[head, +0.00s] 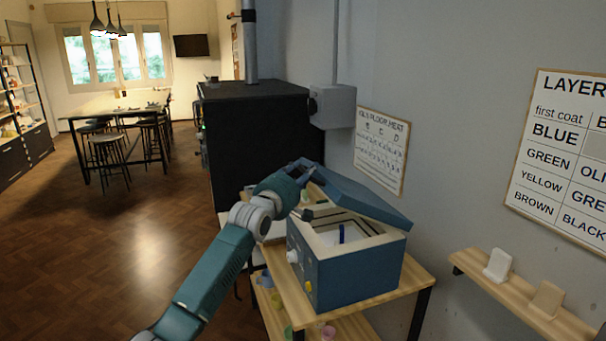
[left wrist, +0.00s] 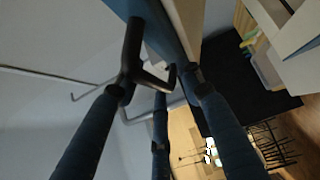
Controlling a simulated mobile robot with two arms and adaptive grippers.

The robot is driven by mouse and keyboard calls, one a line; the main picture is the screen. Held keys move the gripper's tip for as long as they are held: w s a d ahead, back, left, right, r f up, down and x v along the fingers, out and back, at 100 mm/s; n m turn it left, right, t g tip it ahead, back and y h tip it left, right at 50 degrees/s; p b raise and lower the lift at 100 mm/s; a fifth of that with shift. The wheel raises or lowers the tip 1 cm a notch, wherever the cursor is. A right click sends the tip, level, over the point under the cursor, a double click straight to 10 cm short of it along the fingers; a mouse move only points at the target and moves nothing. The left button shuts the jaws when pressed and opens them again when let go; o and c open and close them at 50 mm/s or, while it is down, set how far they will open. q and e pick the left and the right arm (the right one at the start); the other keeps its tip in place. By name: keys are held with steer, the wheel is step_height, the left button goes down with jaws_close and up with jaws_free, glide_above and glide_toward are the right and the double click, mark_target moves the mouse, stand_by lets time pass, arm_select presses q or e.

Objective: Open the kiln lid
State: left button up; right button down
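The kiln (head: 330,278) is a blue box on a wooden stand. Its blue lid (head: 365,200) is tilted up: the left edge is raised, the right edge is low by the wall. Pale lining and a small blue item (head: 341,233) show inside. My left gripper (head: 303,172) is at the lid's raised edge. In the left wrist view its fingers (left wrist: 160,85) are spread apart, close by the lid's blue and pale edge (left wrist: 170,22). A dark bent bar (left wrist: 132,55) shows at the fingertips; I cannot tell if they touch it. My right gripper is not seen.
The wooden stand (head: 415,275) holds small coloured cups on its lower shelf. A large black cabinet (head: 255,140) stands behind the kiln. A wall shelf (head: 520,298) with two tiles is at the right. Open floor (head: 130,230) lies to the left.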

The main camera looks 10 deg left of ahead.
arm_select(q)
steer(key=shift+s+r+p, duration=0.2)
steer(key=shift+s+p, duration=0.45)
steer(key=shift+p, duration=0.25)
steer(key=s+a+r+p, duration=0.2)
steer(key=s+p, duration=0.7)
steer(key=s, duration=0.1)
steer(key=shift+s+r, duration=0.25)
steer(key=shift+s, duration=0.1)
